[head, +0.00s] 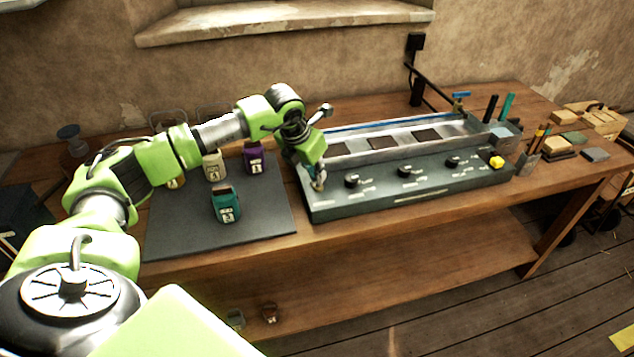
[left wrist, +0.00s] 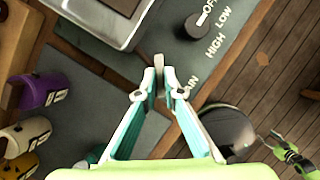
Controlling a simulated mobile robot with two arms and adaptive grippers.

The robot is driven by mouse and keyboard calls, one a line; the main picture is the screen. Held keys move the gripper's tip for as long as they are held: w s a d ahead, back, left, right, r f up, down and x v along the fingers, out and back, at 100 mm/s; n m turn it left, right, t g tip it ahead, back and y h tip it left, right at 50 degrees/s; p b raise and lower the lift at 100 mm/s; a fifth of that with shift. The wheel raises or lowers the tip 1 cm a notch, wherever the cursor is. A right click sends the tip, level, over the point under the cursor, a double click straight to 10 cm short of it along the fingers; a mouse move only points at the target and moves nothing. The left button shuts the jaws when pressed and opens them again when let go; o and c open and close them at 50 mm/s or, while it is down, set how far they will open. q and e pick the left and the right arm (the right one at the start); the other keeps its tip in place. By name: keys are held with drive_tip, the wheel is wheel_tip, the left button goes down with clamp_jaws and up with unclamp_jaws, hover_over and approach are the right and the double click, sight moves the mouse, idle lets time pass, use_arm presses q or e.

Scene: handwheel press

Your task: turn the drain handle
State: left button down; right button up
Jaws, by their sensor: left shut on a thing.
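The drain handle (left wrist: 159,78) is a small grey lever at the left end of the dark control panel (head: 410,192). My left gripper (head: 319,181) is at that end of the panel. In the left wrist view its fingertips (left wrist: 158,84) are closed around the handle and hide much of it. Part of the white drain lettering shows just right of the fingers. A black knob (left wrist: 197,26) with OFF, LOW and HIGH marks sits further along the panel. In the left wrist view, a small green and grey arm part of mine shows at the lower right; its jaws are unclear.
A dark mat (head: 170,235) left of the panel holds a teal jar (head: 226,205), a purple jar (head: 253,158), a cream jar (head: 214,166) and a yellowish jar. A metal trough (head: 460,130) lies behind the panel. A yellow button (head: 497,162) is at its right end. The table front is clear.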

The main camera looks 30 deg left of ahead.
use_arm(q)
drive_tip(key=m+b, duration=0.1)
drive_tip(key=m+h+b, duration=0.1)
drive_tip(key=m, duration=0.1)
drive_tip(key=shift+a+f+m, duration=0.1)
drive_tip(key=shift+a+m, duration=0.1)
drive_tip(key=shift+m, duration=0.1)
drive_tip(key=shift+w+a+m+g+h+b, duration=0.1)
drive_tip(key=shift+m+g+h+b, duration=0.55)
drive_tip(key=shift+m, duration=1.15)
drive_tip(key=c, duration=2.2)
unclamp_jaws()
drive_tip(key=shift+o, duration=0.2)
drive_tip(key=shift+r, duration=0.2)
drive_tip(key=v, duration=1.2)
drive_tip(key=shift+a+f, duration=0.1)
drive_tip(key=shift+f, duration=0.05)
